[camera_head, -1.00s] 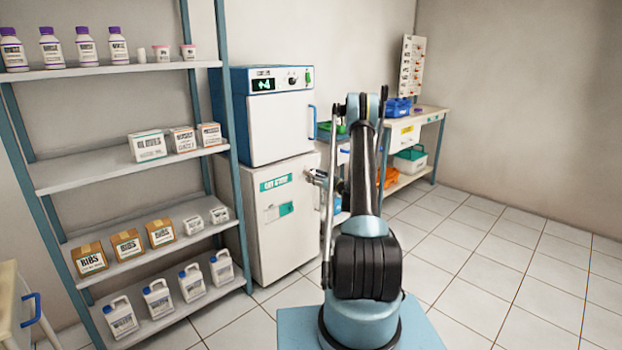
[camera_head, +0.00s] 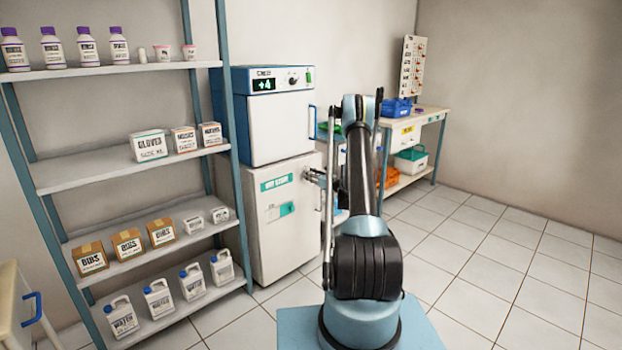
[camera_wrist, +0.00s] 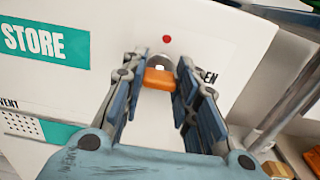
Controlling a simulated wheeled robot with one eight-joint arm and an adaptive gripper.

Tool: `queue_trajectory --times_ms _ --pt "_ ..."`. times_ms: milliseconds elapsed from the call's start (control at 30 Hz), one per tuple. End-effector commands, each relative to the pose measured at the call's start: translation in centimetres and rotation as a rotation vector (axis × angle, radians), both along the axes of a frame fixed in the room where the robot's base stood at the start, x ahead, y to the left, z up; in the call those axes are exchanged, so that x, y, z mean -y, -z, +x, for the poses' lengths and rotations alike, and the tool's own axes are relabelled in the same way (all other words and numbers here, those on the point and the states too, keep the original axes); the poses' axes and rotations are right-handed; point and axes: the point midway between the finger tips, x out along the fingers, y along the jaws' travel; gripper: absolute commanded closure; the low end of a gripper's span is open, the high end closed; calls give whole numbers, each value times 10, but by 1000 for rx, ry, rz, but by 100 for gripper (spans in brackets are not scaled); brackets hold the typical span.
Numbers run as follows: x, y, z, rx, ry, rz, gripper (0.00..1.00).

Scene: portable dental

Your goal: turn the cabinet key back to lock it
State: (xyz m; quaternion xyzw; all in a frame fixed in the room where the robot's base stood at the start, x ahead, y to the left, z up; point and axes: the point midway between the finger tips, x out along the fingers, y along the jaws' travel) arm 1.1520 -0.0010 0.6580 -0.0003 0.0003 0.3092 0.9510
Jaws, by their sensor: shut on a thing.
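The cabinet (camera_head: 280,222) is a white box with a teal label, below a small fridge-like unit in the head view. In the wrist view its white front (camera_wrist: 115,25) fills the upper part. The key (camera_wrist: 159,79) shows an orange grip in front of a round metal lock (camera_wrist: 160,62). A red dot (camera_wrist: 167,39) is above the lock. My gripper (camera_wrist: 160,82) is shut on the orange key grip, one finger on each side. In the head view my gripper (camera_head: 312,176) is at the cabinet's upper right front. Part of the lettering beside the lock is hidden by a finger.
A shelf rack (camera_head: 120,165) with bottles, boxes and jugs stands left of the cabinet. A work table (camera_head: 432,113) with blue and orange bins stands behind my arm at right. The tiled floor (camera_head: 500,255) at right is clear.

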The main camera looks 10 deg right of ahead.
Motion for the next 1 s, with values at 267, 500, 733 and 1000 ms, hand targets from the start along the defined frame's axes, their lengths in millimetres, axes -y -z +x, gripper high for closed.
queue_trajectory --times_ms 267,500,733,1000 --pt "1 0 1 34 5 -46 96" --pt "1 0 1 126 6 -174 96" --pt "1 0 0 251 6 -348 96" --pt "0 1 0 402 4 -557 96"
